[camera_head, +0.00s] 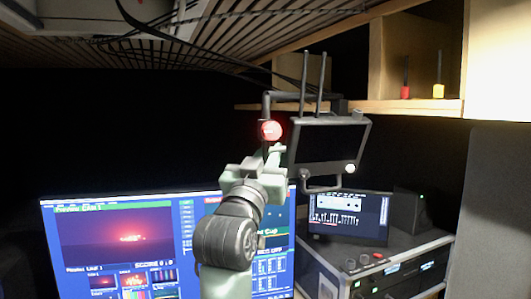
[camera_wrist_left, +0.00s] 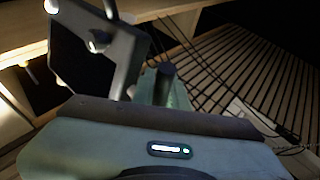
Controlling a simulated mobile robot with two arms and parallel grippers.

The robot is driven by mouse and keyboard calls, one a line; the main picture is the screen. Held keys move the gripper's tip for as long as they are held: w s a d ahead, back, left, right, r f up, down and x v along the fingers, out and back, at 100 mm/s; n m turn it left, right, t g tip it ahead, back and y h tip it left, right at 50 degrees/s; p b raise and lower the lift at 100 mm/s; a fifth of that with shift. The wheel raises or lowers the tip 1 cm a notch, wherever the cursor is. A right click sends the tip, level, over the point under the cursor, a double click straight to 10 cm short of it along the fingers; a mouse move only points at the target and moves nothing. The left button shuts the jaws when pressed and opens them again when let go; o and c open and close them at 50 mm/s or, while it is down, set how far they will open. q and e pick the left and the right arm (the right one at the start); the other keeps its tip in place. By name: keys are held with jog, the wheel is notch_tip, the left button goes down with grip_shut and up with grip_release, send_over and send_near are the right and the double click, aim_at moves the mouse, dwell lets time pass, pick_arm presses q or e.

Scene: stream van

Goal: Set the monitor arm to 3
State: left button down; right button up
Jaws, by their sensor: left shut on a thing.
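The small black monitor (camera_head: 325,143) hangs on a dark monitor arm (camera_head: 283,94) below the wooden shelf. A glowing red ball (camera_head: 270,130) sits at the left of the monitor. My left gripper (camera_head: 274,153) reaches up to just below the red ball, beside the monitor's left edge. It is shut on part of the monitor arm, and its fingers largely hide the grip. In the left wrist view, the monitor (camera_wrist_left: 92,50) is at upper left and a dark post (camera_wrist_left: 163,82) rises between my fingers. I see no numbers on the arm. My right gripper is out of view.
A large lit screen (camera_head: 120,240) stands behind my left arm. A smaller screen (camera_head: 349,217) sits on a rack case (camera_head: 385,265) at lower right. The wooden shelf (camera_head: 440,106) holds a red and a yellow item. Cables (camera_head: 240,40) hang along the slatted ceiling.

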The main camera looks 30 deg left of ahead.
pick_arm(q)
jog(key=shift+a+f, duration=0.1)
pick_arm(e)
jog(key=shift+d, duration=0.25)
pick_arm(q)
jog(key=c, duration=1.5)
grip_release()
jog(key=shift+o, duration=0.5)
jog(key=shift+s+a, duration=0.2)
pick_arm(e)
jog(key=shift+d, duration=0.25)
pick_arm(q)
jog(key=shift+d, duration=0.1)
jog(key=shift+s+d+f+b, duration=0.15)
jog(key=shift+s+f+b, duration=0.05)
jog(key=shift+s+b, duration=0.15)
jog(key=a+b+v, duration=0.1)
jog(key=b+v, duration=0.1)
jog(key=v, duration=0.4)
jog(key=shift+s+d, duration=0.45)
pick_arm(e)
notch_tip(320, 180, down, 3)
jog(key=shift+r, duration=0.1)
